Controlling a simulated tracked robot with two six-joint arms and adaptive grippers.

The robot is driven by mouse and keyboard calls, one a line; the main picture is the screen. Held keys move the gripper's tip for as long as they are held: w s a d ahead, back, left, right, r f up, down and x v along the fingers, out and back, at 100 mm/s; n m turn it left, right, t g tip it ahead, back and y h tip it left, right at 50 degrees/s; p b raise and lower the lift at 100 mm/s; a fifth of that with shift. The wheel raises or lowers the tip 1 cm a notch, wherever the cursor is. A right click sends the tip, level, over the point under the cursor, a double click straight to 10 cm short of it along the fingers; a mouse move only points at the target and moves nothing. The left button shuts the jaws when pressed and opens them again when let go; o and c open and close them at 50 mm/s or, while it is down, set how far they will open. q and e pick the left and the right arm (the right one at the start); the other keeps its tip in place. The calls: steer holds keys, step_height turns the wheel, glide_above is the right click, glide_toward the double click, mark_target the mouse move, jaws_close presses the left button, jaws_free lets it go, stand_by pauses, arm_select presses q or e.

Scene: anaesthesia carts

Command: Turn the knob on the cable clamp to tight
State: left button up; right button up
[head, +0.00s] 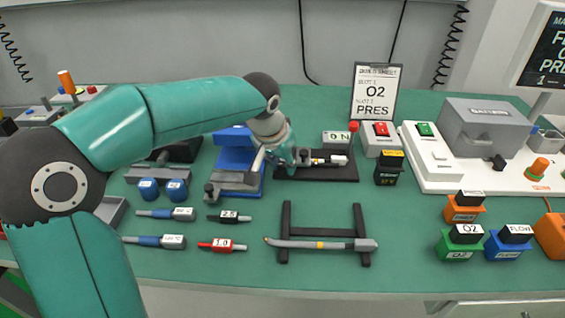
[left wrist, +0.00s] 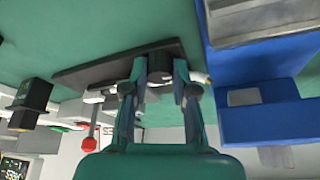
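The cable clamp is a dark base plate (head: 345,174) in the middle of the bench, with a light labelled connector (head: 328,160) lying along it. My left gripper (head: 299,157) reaches down over the left part of the plate. In the left wrist view, the fingers of my left gripper (left wrist: 159,78) stand on both sides of a dark round knob (left wrist: 160,62) and appear shut on it. The plate also shows there (left wrist: 95,70). The knob's position mark is hidden. My right gripper is not in view.
A blue stand (head: 236,158) is close on the left, also large in the left wrist view (left wrist: 265,122). Behind the clamp are a red-topped post (head: 353,127) and a clipboard (head: 376,92). A black block (head: 389,172) is close right. Labelled connectors and a rack (head: 287,222) lie in front.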

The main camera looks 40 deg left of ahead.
arm_select(q)
jaws_close()
steer(key=shift+m+h+p, duration=0.3)
steer(key=shift+m+p, duration=0.1)
steer(key=shift+m, duration=0.4)
steer(key=o, duration=0.7)
jaws_free()
steer(key=shift+r, duration=0.15)
steer(key=v, duration=1.1)
steer(key=shift+s+r, duration=0.2)
steer(key=shift+r, duration=0.05)
steer(key=shift+r, duration=0.1)
